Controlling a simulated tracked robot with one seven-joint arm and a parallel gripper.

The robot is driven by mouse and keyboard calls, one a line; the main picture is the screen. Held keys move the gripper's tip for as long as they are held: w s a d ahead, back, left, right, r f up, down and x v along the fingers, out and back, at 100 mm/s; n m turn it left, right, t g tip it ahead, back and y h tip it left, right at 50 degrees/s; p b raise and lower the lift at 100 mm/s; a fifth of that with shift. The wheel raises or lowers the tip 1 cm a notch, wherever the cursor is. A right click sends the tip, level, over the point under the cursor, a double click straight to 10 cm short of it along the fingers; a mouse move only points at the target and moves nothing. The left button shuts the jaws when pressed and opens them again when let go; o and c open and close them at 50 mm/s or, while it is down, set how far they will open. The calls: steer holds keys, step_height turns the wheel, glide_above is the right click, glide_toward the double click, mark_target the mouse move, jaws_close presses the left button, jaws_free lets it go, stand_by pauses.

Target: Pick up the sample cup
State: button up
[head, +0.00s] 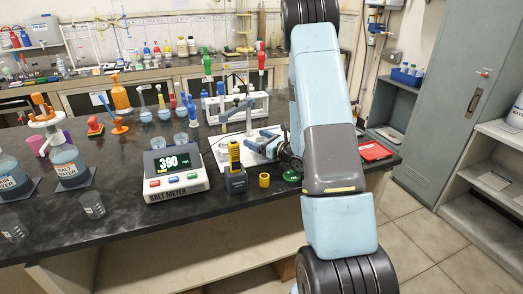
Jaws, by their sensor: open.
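Several small clear cups stand on the dark bench; I cannot tell which is the sample cup. One clear cup (92,205) with a pale label is at the bench's front left, and another (14,229) is further left. More clear cups (181,140) stand behind the salt meter. My arm partly hides that area, and whether anything is between the fingers is too small to tell.
The salt meter (176,172) reads 390. A yellow-and-grey probe (235,170) and a small yellow ring (264,180) stand close to my gripper. Salt water bottles (69,167) are at left. A red tray (375,151) lies right of my arm.

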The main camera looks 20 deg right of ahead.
steer(key=shift+w, duration=0.1)
steer(key=c, duration=1.2)
steer(key=shift+r, duration=0.1)
